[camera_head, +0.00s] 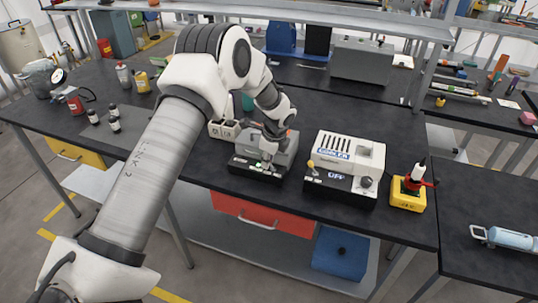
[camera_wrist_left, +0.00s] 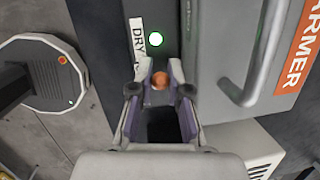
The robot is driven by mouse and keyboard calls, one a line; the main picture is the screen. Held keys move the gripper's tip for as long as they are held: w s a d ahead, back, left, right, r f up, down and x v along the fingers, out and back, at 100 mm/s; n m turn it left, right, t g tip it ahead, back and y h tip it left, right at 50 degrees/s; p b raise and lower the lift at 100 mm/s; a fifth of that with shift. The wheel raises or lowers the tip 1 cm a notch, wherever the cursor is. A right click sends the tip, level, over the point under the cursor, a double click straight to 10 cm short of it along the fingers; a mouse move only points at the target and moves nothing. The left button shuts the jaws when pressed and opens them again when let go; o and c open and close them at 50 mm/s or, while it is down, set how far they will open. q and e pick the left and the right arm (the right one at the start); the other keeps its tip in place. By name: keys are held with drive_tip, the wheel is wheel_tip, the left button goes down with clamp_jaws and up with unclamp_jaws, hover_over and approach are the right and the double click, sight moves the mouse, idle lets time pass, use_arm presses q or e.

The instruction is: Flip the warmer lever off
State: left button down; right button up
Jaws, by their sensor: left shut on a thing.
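The warmer (camera_head: 281,150) is a grey box on a dark base at the middle of the black bench in the head view. In the left wrist view its orange label (camera_wrist_left: 296,55) and grey handle (camera_wrist_left: 262,60) show at the right. A green light (camera_wrist_left: 156,39) glows on the base near a "DRY" label. The warmer lever's orange-brown knob (camera_wrist_left: 160,79) sits between my left fingertips. My left gripper (camera_head: 268,158) reaches down to the front of the warmer and is shut on the lever; its fingers (camera_wrist_left: 160,85) hide the stem. My right gripper is out of view.
A white cooler unit (camera_head: 347,150) with an "OFF" display and its own lever (camera_head: 311,167) stands close to the right. A white socketed block (camera_head: 222,130) is just left of the warmer. A yellow-based stand (camera_head: 408,196) is farther right. Small bottles (camera_head: 114,122) stand at the left.

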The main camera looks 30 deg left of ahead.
use_arm(q)
drive_tip(key=c, duration=1.4)
unclamp_jaws()
drive_tip(key=shift+s+f, duration=0.1)
drive_tip(key=shift+f, duration=0.1)
drive_tip(key=shift+a, duration=0.1)
drive_tip(key=v, duration=1.1)
drive_tip(key=shift+r, duration=0.4)
